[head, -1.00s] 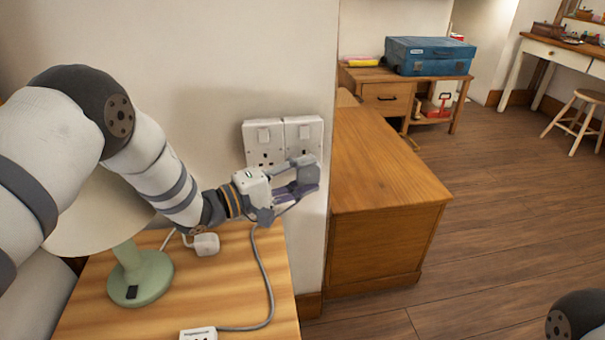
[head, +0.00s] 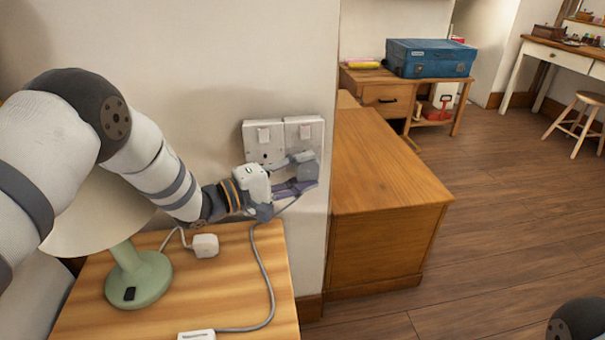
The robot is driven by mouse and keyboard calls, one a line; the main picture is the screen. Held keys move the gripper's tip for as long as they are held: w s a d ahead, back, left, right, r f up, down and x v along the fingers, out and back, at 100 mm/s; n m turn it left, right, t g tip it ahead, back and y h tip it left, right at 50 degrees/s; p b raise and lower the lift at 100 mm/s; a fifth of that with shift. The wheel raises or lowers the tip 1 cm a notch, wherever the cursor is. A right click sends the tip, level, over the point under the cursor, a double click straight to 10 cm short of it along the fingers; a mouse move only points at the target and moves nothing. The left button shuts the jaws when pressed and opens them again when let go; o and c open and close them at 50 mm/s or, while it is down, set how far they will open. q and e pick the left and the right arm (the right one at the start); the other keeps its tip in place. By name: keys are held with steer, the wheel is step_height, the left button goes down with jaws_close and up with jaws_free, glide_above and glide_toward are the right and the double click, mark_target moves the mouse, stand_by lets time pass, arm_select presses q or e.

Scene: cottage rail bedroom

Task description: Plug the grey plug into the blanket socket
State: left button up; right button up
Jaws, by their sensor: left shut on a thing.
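A white double wall socket (head: 264,143) with two switches is on the wall above the bedside table. My left gripper (head: 303,172) is in front of its right-hand half and covers most of the lower part there. The gripper is shut on the grey plug, which is mostly hidden by the fingers. A grey cable (head: 265,275) hangs from the gripper to a white block (head: 197,335) at the table's front edge. I cannot read which socket is the blanket one, nor tell whether the plug touches the socket face. My right gripper is out of view.
The bedside table (head: 225,290) holds a green lamp (head: 138,280) and a white plug (head: 205,245) with a pale lead. A wooden cabinet (head: 385,170) stands right of the wall corner. A blue case (head: 430,57) sits on a desk behind.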

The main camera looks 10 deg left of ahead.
arm_select(q)
steer(key=shift+w+a+b, duration=0.3)
steer(key=shift+w+b, duration=0.1)
steer(key=shift+w, duration=0.2)
steer(key=o, duration=1.3)
steer(key=shift+c, duration=0.2)
